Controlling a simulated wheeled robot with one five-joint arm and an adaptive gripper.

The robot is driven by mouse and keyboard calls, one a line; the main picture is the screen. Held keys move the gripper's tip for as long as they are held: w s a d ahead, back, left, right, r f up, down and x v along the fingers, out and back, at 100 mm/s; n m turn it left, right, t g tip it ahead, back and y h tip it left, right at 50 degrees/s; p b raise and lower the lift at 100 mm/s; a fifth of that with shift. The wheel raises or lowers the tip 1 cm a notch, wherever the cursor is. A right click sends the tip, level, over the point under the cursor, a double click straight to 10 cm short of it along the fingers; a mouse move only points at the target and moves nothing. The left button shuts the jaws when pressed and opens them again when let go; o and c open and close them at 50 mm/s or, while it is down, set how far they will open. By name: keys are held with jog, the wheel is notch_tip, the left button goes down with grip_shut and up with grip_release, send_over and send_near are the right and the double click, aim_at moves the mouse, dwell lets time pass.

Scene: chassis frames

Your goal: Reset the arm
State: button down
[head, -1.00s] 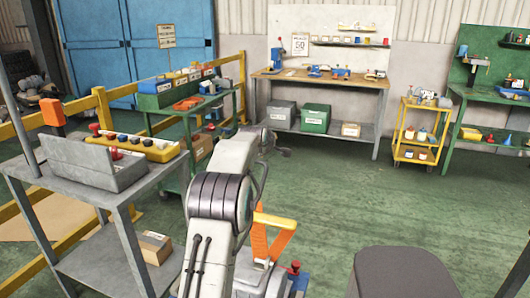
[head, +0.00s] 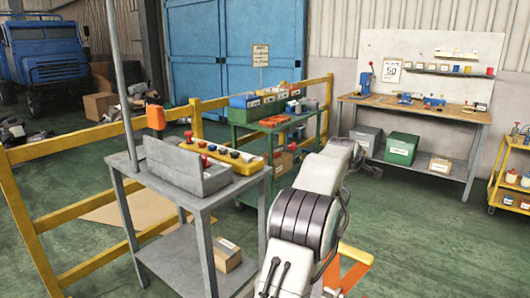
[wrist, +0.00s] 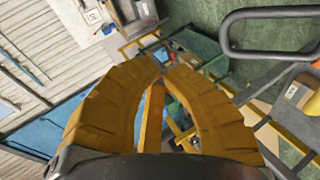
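In the head view my arm (head: 305,215) reaches forward from the lower middle, over the green floor. Its far end lies in front of the workbench area, and my gripper cannot be made out there. In the wrist view my gripper (wrist: 163,69) shows as two curved yellow-brown fingers.
A grey table (head: 215,200) with a grey tray and a yellow rack (head: 228,155) stands close left of my arm. A green cart (head: 245,125) stands behind it. A yellow railing (head: 60,160) runs along the left. A workbench (head: 425,108) stands at the back right.

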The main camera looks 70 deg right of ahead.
dwell(0.4)
